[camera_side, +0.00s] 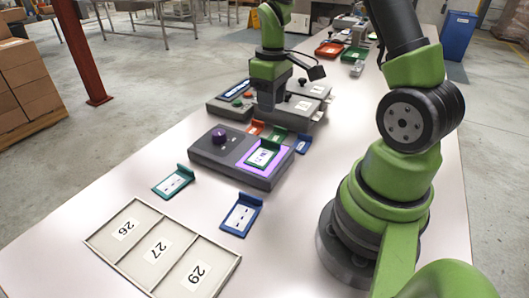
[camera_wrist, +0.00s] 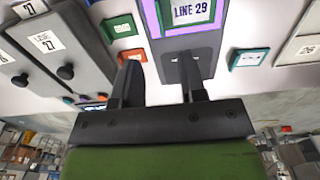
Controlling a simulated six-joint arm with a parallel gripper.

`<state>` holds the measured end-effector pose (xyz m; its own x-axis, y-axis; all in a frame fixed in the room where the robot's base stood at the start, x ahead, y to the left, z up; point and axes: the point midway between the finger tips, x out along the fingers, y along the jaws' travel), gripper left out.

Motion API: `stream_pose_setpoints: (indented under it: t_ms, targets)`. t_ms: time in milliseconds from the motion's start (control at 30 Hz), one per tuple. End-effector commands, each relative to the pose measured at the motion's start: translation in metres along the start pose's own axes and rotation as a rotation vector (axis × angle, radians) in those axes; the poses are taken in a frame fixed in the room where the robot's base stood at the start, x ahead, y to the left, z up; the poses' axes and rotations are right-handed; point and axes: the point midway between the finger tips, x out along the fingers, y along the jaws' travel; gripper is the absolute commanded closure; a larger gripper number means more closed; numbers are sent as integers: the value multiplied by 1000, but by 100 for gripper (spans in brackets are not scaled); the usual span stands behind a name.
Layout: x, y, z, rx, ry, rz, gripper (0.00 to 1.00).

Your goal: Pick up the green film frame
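A green film frame (camera_side: 263,153) with a white label lies on the lit purple panel of a dark grey box (camera_side: 222,162). Another green frame (camera_side: 173,182) lies on the table left of the box, and a smaller green one (camera_side: 277,134) lies behind the box. My gripper (camera_side: 268,100) is above the table behind the box, apart from the frames. In the wrist view my gripper (camera_wrist: 160,62) has its two fingers spread with nothing held between them.
A blue frame (camera_side: 240,215) lies in front of the box. An orange frame (camera_side: 253,128) and a small blue frame (camera_side: 302,143) lie behind it. A tray (camera_side: 188,237) has compartments marked 26, 27 and 29. Grey machines (camera_side: 235,103) stand around my gripper.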

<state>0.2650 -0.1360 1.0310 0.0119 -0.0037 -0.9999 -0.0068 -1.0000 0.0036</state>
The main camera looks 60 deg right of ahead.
Motion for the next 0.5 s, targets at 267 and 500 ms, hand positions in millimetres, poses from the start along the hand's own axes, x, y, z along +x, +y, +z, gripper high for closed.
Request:
stream_pose_setpoints:
  t_ms: [267, 500]
  targets:
    - [40, 2, 2, -10, -18, -6, 62]
    - [61, 2, 2, -9, -16, -5, 62]
